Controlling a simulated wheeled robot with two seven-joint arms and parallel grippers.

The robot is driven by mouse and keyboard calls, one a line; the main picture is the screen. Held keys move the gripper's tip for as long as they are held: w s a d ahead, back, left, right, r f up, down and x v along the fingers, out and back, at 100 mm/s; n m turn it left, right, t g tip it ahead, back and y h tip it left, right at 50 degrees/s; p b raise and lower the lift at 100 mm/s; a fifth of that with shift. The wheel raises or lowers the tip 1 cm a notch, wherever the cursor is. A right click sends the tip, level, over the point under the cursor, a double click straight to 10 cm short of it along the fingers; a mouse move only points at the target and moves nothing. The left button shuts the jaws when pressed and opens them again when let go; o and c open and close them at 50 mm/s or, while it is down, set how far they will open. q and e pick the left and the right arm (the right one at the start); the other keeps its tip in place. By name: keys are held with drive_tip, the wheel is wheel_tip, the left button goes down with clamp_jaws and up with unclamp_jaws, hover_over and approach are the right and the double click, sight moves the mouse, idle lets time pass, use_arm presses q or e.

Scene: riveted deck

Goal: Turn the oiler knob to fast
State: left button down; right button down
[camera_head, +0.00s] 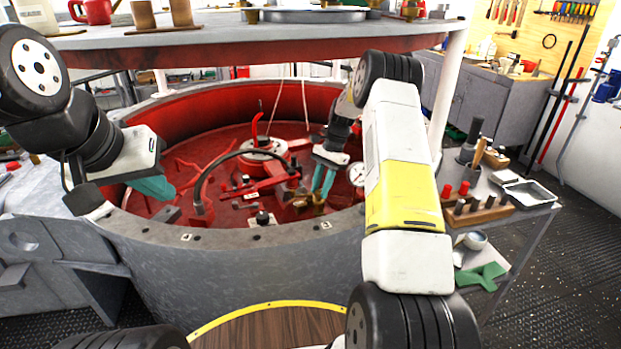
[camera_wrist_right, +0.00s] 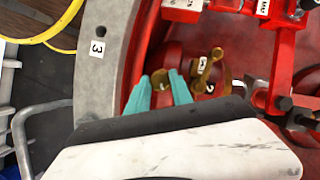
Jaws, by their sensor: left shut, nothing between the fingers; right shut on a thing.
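The oiler knob (camera_wrist_right: 160,77) appears as a small brass piece between the teal fingertips of my right gripper (camera_wrist_right: 163,88) in the right wrist view. My right gripper (camera_head: 323,182) is shut on it, pointing down inside the red tub in the head view. A brass fitting (camera_head: 318,201) shows just below the fingers there. No slow or fast marking on the knob can be read, so its setting cannot be told. My left gripper (camera_head: 152,188) is shut and empty above the tub's left rim.
The round tub has a grey rim (camera_head: 240,234) and a red inside. A brass lever piece (camera_wrist_right: 206,70) stands right beside the knob. A round deck (camera_head: 250,36) hangs above.

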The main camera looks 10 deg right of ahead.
drive_tip(key=n, duration=0.2)
drive_tip(key=n+g+h, duration=0.1)
drive_tip(key=n, duration=0.1)
drive_tip(key=shift+w+a+n, duration=0.15)
drive_tip(key=shift+n, duration=0.15)
drive_tip(key=n+h, duration=0.2)
drive_tip(key=n, duration=0.2)
drive_tip(key=shift+a+n+g, duration=0.1)
drive_tip(key=shift+n+g, duration=0.2)
drive_tip(key=shift+g, duration=0.1)
drive_tip(key=n+h, duration=0.1)
drive_tip(key=n, duration=0.2)
drive_tip(key=shift+a+r+n, duration=0.1)
drive_tip(key=shift+n, duration=0.2)
drive_tip(key=shift+a+n+t+h, duration=0.15)
drive_tip(key=shift+n+h, duration=0.4)
drive_tip(key=shift+n, duration=0.55)
drive_tip(key=shift+d+n+t+h, duration=0.15)
drive_tip(key=shift+n+h, duration=0.4)
drive_tip(key=shift+n, duration=0.55)
drive_tip(key=shift+a, duration=0.1)
drive_tip(key=c, duration=1.1)
unclamp_jaws()
drive_tip(key=shift+c, duration=0.2)
